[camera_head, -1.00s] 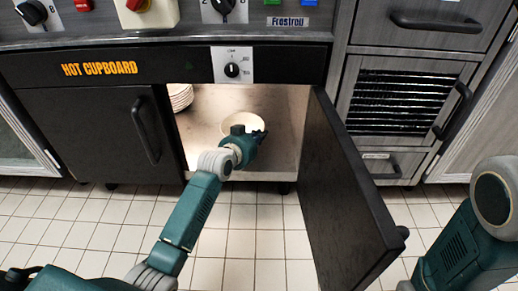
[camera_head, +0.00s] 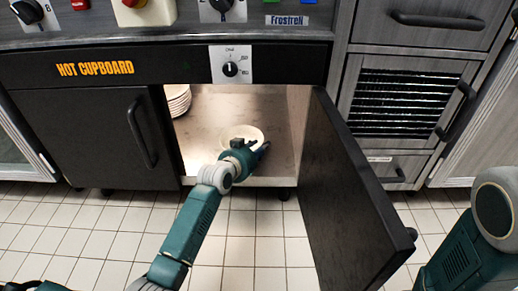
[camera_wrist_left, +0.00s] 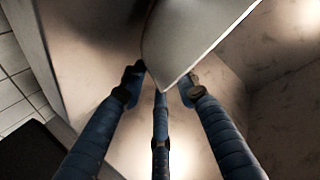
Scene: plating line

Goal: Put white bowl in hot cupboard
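The white bowl (camera_head: 243,132) is inside the open hot cupboard (camera_head: 210,113), near its front opening, low over or on the cupboard floor; I cannot tell which. My left gripper (camera_head: 255,151) reaches in through the opening and overlaps the bowl's near side. In the left wrist view, the white bowl (camera_wrist_left: 195,35) comes down between the fingertips of my left gripper (camera_wrist_left: 160,88), which appear shut on its rim. The gripper's own body hides part of the bowl in the head view. My right gripper is out of view.
A stack of white plates (camera_head: 179,100) stands at the left inside the cupboard. The open black door (camera_head: 345,190) swings out to the right of my left arm. A shut door (camera_head: 85,135) is on the left. The cupboard floor behind the bowl is clear.

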